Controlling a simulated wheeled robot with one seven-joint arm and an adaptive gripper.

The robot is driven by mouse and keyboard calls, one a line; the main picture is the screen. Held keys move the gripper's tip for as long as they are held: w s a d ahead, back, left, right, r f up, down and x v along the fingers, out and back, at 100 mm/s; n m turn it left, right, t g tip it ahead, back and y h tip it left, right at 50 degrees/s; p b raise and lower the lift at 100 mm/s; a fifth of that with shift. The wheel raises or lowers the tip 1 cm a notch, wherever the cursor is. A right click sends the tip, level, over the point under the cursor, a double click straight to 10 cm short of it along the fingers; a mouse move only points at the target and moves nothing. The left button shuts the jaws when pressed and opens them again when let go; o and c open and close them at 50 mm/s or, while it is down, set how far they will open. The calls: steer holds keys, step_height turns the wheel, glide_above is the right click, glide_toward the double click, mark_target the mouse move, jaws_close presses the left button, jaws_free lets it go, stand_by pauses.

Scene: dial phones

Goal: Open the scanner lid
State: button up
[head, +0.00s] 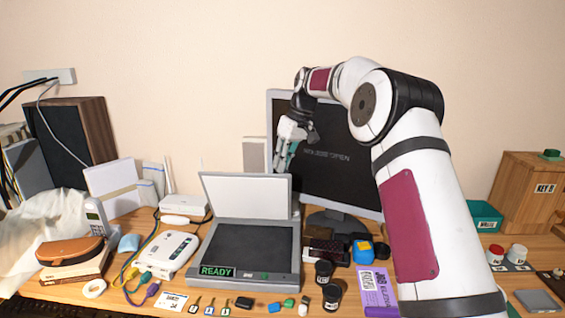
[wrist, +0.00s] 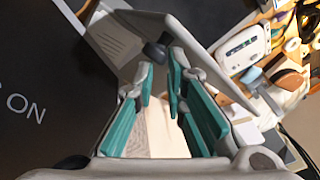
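The scanner (head: 243,250) sits on the desk in the middle of the head view, with a dark glass bed and a green READY display at its front. Its lid (head: 245,197) stands raised, nearly upright, at the back of the bed, white inner side facing the camera. My gripper (head: 290,158) is behind and above the lid's right corner, in front of the monitor. In the wrist view my gripper (wrist: 160,75) has its teal-padded fingers apart with nothing seen held. A grey panel, likely the lid (wrist: 215,65), passes close by the fingers; contact cannot be told.
The monitor (head: 345,165) stands close behind my gripper.

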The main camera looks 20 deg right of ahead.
steer(key=o, duration=0.6)
steer(key=d+f, duration=0.2)
steer(key=shift+s+f, duration=0.1)
steer(key=shift+f, duration=0.25)
steer(key=shift+o, duration=0.2)
steer(key=shift+a+r, duration=0.1)
steer(key=shift+a, duration=0.05)
steer(key=shift+a+r, duration=0.1)
steer(key=shift+r, duration=0.1)
steer(key=shift+r, duration=0.1)
steer(key=v, duration=1.1)
steer(key=shift+r, duration=0.45)
steer(key=shift+a, duration=0.2)
